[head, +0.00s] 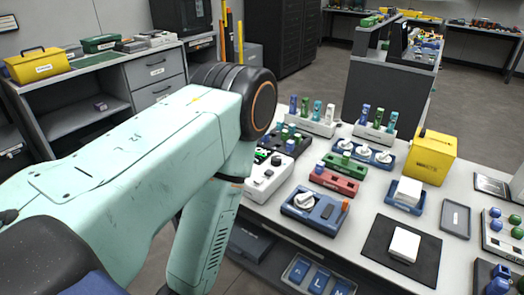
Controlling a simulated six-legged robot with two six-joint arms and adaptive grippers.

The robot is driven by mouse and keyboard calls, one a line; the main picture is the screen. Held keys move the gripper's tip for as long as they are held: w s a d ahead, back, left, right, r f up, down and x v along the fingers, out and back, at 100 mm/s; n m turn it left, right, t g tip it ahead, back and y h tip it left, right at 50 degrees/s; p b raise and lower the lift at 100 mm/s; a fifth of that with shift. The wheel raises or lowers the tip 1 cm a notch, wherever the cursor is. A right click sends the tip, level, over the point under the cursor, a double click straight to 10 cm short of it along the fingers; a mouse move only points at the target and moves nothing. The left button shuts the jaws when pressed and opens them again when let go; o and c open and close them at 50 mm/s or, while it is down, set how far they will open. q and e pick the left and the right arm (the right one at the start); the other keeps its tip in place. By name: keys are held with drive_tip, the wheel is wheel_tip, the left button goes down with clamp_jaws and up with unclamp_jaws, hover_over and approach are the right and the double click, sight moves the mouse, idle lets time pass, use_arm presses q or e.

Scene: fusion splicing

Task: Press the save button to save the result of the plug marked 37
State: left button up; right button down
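I cannot make out a button marked save or a plug marked 37; any labels are too small to read. Upright blue, green, teal and white plugs stand in two white racks, the left rack (311,126) and the right rack (375,134). A white device (265,187) with dark round parts on top sits at the table's near left, partly hidden by my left arm. A black device (289,143) with small green spots is behind it. A blue device (312,212) with a white knob is to its right. Neither gripper is in view; my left arm bends downward at the left.
On the white table are a red tray (334,181), a green block (344,165), a yellow box (430,157) and a dark mat (378,248) bearing a white block (404,243). A grey tray (456,218) lies right. Bare tabletop shows between the blue device and mat.

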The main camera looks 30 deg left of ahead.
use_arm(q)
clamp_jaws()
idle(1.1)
